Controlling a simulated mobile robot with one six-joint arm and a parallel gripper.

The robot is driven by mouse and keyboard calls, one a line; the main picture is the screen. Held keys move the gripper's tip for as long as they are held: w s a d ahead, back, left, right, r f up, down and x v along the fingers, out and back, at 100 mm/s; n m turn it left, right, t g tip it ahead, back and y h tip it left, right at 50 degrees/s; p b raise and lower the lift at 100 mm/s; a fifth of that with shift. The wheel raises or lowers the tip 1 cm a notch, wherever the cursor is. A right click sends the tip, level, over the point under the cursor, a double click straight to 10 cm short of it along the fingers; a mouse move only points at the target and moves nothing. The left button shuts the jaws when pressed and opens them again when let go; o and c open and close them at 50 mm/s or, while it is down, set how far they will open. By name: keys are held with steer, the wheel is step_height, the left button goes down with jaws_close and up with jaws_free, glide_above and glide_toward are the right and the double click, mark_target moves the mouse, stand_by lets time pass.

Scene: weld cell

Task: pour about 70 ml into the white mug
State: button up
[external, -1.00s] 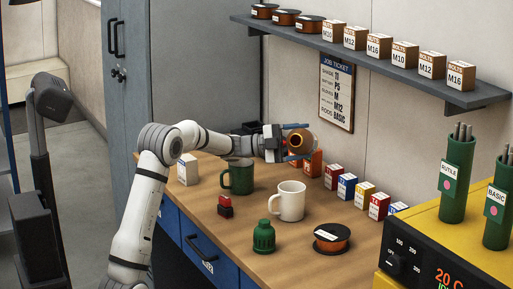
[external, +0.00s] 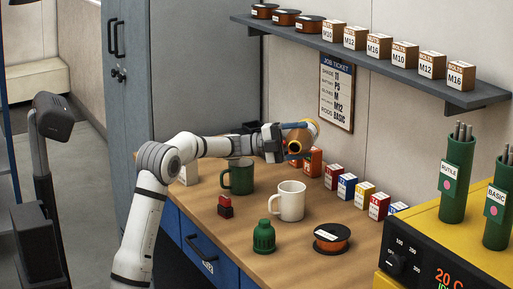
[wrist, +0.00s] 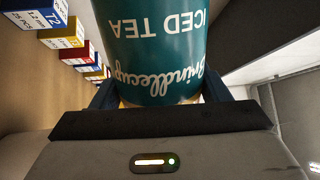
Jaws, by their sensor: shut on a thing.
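The white mug (external: 291,203) stands upright on the bench in the external view, its open top facing up; its contents cannot be made out. My gripper (external: 287,146) is shut on an iced tea container (external: 303,133), which it holds tilted above the back of the bench, behind the white mug and apart from it. The container's round end faces down toward the camera side. In the wrist view its teal label (wrist: 155,50) reads "Brindlecup ICED TEA" upside down, between my fingers. No stream of liquid shows.
A green mug (external: 238,178) stands left of the white mug. A red block (external: 225,206), a green bottle (external: 264,237) and a wire spool (external: 332,238) stand nearby. Small boxes (external: 347,187) line the wall side. A shelf (external: 400,72) hangs above.

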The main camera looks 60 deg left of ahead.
steer(key=shift+m+b, duration=0.5)
steer(key=shift+b, duration=0.1)
steer(key=shift+w+a, duration=0.9)
steer(key=shift+b, duration=0.3)
stand_by(1.1)
steer(key=shift+r, duration=0.1)
